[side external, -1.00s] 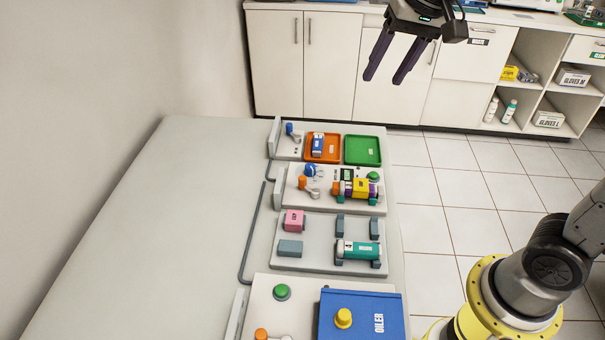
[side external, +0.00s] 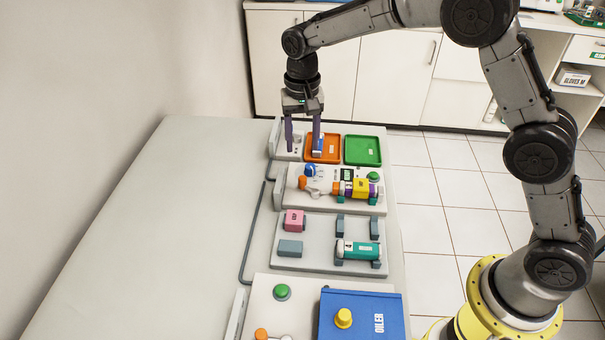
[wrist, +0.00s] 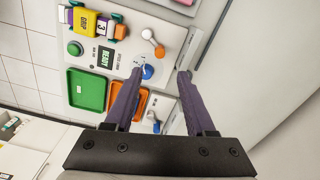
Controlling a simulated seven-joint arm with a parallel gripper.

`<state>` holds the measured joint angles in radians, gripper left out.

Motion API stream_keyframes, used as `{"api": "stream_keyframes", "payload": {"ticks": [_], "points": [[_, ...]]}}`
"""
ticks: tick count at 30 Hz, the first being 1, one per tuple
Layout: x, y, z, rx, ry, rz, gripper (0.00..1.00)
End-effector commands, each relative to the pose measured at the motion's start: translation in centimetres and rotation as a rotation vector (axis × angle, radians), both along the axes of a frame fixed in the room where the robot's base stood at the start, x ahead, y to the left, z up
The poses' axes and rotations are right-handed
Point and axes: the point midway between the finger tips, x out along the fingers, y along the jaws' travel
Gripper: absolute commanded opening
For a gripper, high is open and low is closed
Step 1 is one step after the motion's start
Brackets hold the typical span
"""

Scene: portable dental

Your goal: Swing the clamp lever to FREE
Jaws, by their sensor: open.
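My gripper (side external: 303,148) is open and empty over the far end of the bench. Its two purple fingers point down, one over the far white panel (side external: 281,150) and one over the orange tray. In the wrist view, a lever with a blue end (wrist: 155,126) on that panel lies between the fingers (wrist: 162,78). A lever with an orange end (wrist: 147,34) sits on the neighbouring panel, near a blue knob (wrist: 147,72); both also show in the side view, the orange one (side external: 304,183) and the blue knob (side external: 310,169). No FREE label is legible.
The orange tray (side external: 329,158) holds a blue-and-white item (side external: 318,152). A green tray (side external: 363,150) beside it is empty. The neighbouring panel bears a yellow block (side external: 361,187) and a green button (side external: 373,176). The bench's left side is clear.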

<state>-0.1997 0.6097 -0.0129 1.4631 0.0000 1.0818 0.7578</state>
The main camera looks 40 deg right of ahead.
Motion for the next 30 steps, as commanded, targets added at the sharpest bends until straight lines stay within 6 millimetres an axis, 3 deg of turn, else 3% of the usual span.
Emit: {"api": "stream_keyframes", "payload": {"ticks": [9, 15, 21, 30], "points": [[-0.1, -0.1, -6.4, -0.001, 0.004, 0.0, 0.55], [-0.1, -0.1, -9.3, -0.001, 0.003, -0.001, 0.55], [0.0, 0.0, -10.5, 0.0, 0.0, 0.0, 0.55], [0.0, 0.0, -10.6, 0.0, 0.0, 0.0, 0.54]]}}
